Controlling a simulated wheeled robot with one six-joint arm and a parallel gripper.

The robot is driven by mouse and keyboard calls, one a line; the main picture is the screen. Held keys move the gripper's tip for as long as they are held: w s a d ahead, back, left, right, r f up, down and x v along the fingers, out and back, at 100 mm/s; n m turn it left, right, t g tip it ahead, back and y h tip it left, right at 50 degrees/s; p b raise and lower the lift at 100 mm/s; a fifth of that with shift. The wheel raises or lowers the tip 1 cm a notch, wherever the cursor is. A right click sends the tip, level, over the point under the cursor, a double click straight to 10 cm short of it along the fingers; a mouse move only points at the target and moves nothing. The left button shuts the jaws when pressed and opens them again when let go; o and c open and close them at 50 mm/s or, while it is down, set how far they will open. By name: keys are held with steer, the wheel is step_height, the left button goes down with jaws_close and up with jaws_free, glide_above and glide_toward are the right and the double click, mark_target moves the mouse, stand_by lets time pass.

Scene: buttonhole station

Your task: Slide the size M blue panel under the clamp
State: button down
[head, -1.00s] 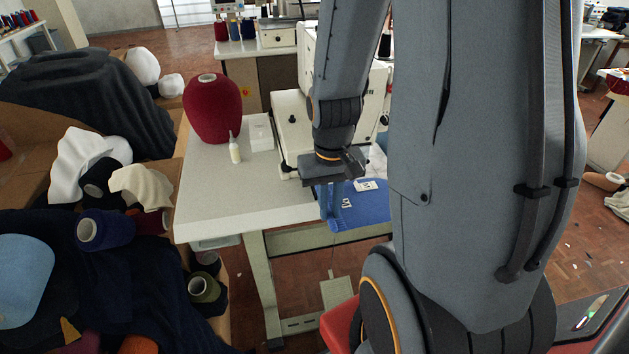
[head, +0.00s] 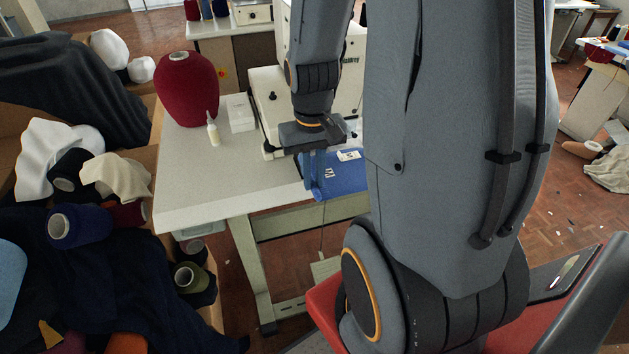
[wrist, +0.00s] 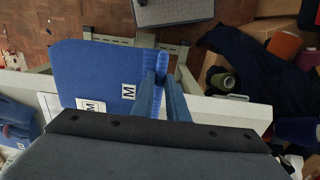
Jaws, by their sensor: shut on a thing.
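My gripper (head: 314,176) is shut on the edge of a blue panel (head: 346,182) at the table's front edge, by the sewing machine. In the wrist view my gripper (wrist: 160,88) pinches the right side of the blue panel (wrist: 85,68), which has a ribbed edge. A white label (wrist: 128,91) on the panel reads M, and a second M label shows beside it. The clamp is hidden behind my arm in the head view, and I cannot make it out in the wrist view.
The pale table (head: 200,185) carries a dark red thread cone (head: 187,90), a small white bottle (head: 213,130) and a white box (head: 240,112). The cream machine (head: 267,100) stands behind my gripper. Boxes of cloth and spools fill the left. Another blue piece (wrist: 14,122) lies at the wrist view's left.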

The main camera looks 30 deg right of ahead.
steer(key=shift+w+d+f+b, duration=0.1)
steer(key=shift+w+d+b, duration=0.35)
steer(key=shift+w, duration=0.75)
steer(key=shift+w+d+r+b, duration=0.15)
steer(key=shift+w+b, duration=0.35)
steer(key=shift+w, duration=0.7)
steer(key=shift+w+d+f+b, duration=0.15)
steer(key=shift+w+d+b, duration=0.3)
steer(key=shift+w, duration=0.75)
steer(key=shift+w+d+p, duration=0.15)
steer(key=shift+w+d, duration=0.05)
steer(key=shift+w, duration=0.45)
steer(key=shift+w+d+p, duration=0.15)
steer(key=shift+w, duration=0.6)
steer(key=shift+f+p, duration=0.1)
steer(key=shift+p, duration=0.65)
steer(key=c, duration=1.7)
jaws_free()
steer(key=shift+o, duration=0.2)
